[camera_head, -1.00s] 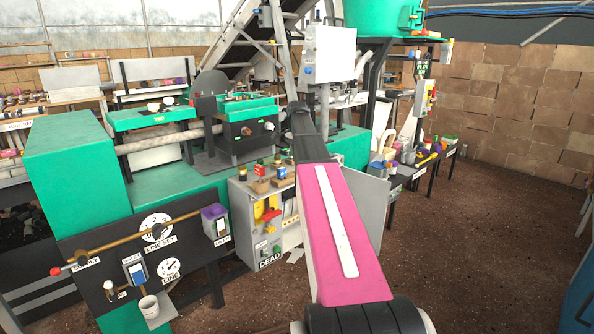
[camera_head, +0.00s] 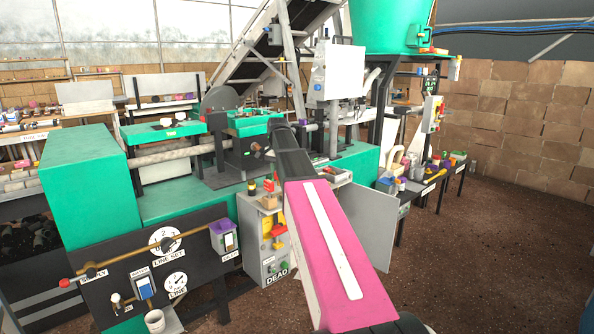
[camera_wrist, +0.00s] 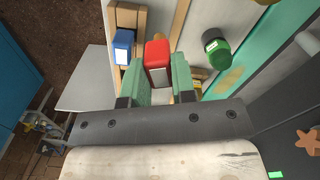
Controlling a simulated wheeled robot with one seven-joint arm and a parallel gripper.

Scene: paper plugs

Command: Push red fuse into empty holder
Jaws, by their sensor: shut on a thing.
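In the wrist view the red fuse (camera_wrist: 158,55) sits between the two green fingers of my gripper (camera_wrist: 159,84), which is shut on it. A blue fuse (camera_wrist: 123,46) stands in a wooden holder (camera_wrist: 127,17) just left of it.
A dark green cylinder with a black cap (camera_wrist: 215,47) stands right of the fingers. The cabinet's door (camera_head: 362,232) hangs open to the right, with red and yellow parts inside. A green machine bench (camera_head: 180,200) lies behind and left. Open brown floor (camera_head: 480,260) is at the right.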

